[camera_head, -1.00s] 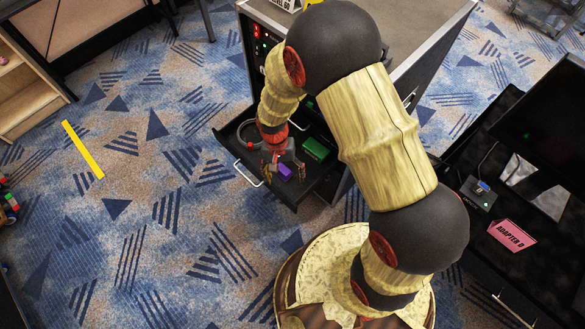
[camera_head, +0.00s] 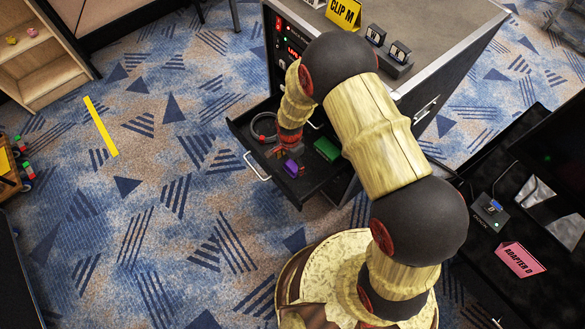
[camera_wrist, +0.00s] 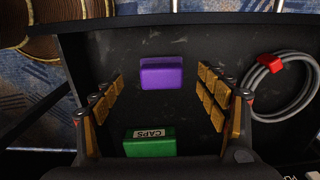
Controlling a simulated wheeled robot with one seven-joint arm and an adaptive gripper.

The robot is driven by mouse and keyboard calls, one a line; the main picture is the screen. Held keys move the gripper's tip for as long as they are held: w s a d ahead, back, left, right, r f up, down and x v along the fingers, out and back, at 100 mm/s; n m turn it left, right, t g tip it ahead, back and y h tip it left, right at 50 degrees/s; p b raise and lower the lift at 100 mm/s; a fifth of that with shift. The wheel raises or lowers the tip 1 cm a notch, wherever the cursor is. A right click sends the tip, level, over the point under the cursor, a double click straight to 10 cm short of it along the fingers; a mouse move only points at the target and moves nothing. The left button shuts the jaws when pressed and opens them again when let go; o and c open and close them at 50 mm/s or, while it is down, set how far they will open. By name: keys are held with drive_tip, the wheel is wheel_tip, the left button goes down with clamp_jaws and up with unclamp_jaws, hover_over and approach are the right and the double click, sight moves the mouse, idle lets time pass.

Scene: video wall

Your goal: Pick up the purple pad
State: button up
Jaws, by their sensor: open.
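The purple pad (camera_head: 291,168) lies in an open black drawer (camera_head: 318,185) of the grey cabinet. In the wrist view the purple pad (camera_wrist: 161,73) lies flat on the drawer floor, centred ahead of my fingertips. My gripper (camera_head: 285,152) is over the drawer, close beside the pad in the head view. In the wrist view my gripper (camera_wrist: 160,85) is open, with one finger on each side and nothing between them but drawer floor and the near part of the pad's line. The pad's full top face shows.
A green block (camera_wrist: 150,142) labelled CAPS lies near the pad, also seen in the head view (camera_head: 327,149). A coiled grey cable (camera_wrist: 280,88) with a red tag lies at the right. Drawer walls surround them. A pink ADAPTER D sign (camera_head: 520,259) stands at the right.

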sight(290, 168)
drive_tip(key=f, duration=0.1)
drive_tip(key=f+b, duration=0.1)
drive_tip(key=f, duration=0.1)
drive_tip(key=f+b, duration=0.1)
drive_tip(key=shift+a+f, duration=0.25)
drive_tip(key=shift+f, duration=0.15)
drive_tip(key=shift+r, duration=0.1)
drive_tip(key=shift+c, duration=0.7)
drive_tip(key=c, duration=1)
